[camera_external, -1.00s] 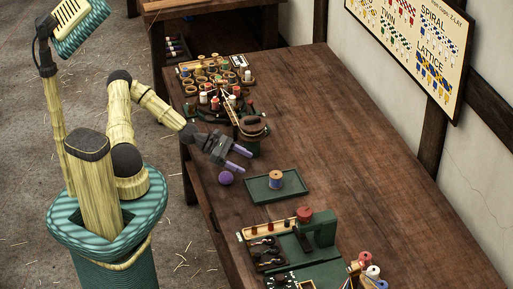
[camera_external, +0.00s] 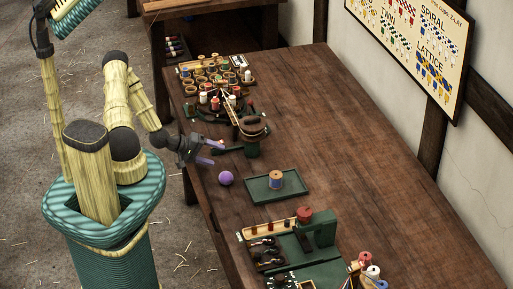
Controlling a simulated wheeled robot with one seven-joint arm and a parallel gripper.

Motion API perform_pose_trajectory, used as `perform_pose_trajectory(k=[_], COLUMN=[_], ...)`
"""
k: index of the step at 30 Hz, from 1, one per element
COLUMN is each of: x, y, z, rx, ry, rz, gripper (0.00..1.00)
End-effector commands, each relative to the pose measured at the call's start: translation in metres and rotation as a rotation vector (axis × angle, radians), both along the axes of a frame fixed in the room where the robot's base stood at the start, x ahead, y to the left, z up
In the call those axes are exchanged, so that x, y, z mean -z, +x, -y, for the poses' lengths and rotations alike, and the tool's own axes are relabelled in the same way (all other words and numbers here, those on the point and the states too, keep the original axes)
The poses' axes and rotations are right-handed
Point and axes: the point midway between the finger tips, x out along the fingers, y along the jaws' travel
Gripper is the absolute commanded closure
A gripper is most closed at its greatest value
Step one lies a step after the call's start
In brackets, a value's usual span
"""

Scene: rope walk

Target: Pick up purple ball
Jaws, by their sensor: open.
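The purple ball (camera_external: 225,178) rests on the brown wooden table (camera_external: 340,140) near its left edge, in full view. My gripper (camera_external: 212,152) is open and empty, with two purple-tipped fingers spread apart. It hangs over the table's left edge, just above and left of the ball in the picture. I see a gap between the fingers and the ball. The exact height of the gripper over the table is hard to tell.
A green tray (camera_external: 262,195) with a wound spool (camera_external: 276,180) lies right of the ball. A dark clamp-like device (camera_external: 252,130) stands behind. Several spools crowd the far left end. A green tool stand (camera_external: 318,232) is nearer. The table's right side is clear.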

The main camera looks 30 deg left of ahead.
Motion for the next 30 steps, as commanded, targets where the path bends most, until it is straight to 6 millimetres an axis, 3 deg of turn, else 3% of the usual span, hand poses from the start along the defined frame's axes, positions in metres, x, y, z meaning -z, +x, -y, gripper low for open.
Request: perform_pose_trajectory(k=[9,21,25,30], x=[0.022,0.026,0.022,0.019], y=[-0.040,-0.106,-0.120,-0.124], z=[-0.035,-0.064,-0.069,-0.070], rx=[0.229,0.442,0.464,0.472], ry=[0.233,0.496,0.550,0.565], rz=[0.479,1.103,1.232,1.271], gripper=[0.29,0.29,0.29,0.29])
